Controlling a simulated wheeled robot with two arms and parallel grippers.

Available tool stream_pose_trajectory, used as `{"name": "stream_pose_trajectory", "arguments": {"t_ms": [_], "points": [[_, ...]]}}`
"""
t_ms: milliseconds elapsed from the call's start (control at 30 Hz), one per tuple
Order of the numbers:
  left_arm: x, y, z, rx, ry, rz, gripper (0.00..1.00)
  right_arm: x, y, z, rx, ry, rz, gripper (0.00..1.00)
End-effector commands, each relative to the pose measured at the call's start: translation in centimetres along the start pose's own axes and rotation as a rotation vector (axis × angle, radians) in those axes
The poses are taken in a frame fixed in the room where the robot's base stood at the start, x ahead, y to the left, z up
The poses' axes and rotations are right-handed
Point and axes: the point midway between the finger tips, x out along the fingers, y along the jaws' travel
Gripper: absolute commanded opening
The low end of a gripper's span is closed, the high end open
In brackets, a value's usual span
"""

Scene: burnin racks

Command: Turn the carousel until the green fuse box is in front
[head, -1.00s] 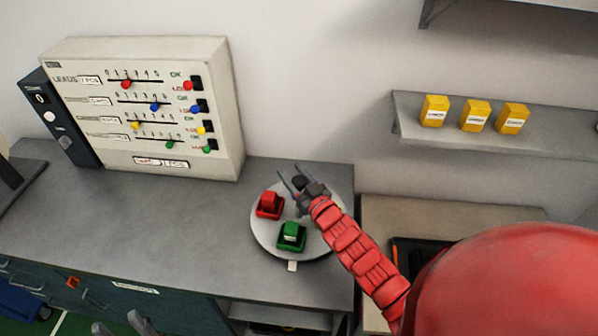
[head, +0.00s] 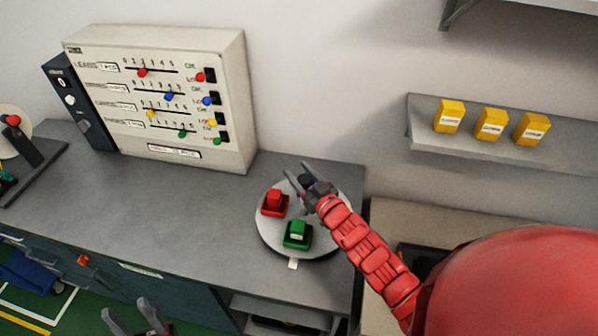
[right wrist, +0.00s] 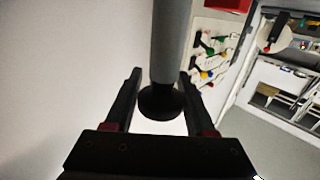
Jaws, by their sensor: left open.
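The carousel (head: 266,239) is a round grey plate near the right end of the bench, with a small white tab (head: 293,263) at its front edge. The green fuse box (head: 297,234) sits on its front part, close behind the tab. A red fuse box (head: 274,203) sits on its left part. My right gripper (head: 303,172) is over the back of the plate, fingers apart. In the right wrist view its fingers stand either side of a grey post with a dark round end (right wrist: 160,100); contact cannot be told. My left gripper (head: 138,320) is open and empty at the bottom edge.
A cream panel (head: 165,50) with coloured sliders stands at the back left of the bench. Yellow boxes (head: 491,124) stand on a wall shelf (head: 425,130) at the right. The bench (head: 190,205) between panel and carousel is clear.

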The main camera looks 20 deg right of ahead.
Motion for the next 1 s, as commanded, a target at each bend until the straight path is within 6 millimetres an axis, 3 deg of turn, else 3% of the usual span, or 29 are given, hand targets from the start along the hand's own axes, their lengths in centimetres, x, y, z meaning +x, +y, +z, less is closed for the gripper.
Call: {"name": "stream_pose_trajectory", "arguments": {"t_ms": [33,133,533,1000], "points": [[0.0,0.0,0.0,0.000,0.000,0.000,0.50,0.0,0.0,0.0,0.000,0.000,0.000,0.66],[0.0,0.0,0.0,0.000,0.000,0.000,0.50,0.0,0.0,0.0,0.000,0.001,0.000,0.82],[-0.2,0.0,0.0,0.000,0.000,0.000,0.50,-0.6,0.1,0.0,0.000,0.003,0.000,0.82],[-1.4,0.1,0.2,0.000,0.000,0.000,0.50,-8.8,0.2,0.1,0.000,0.001,0.004,0.82]]}}
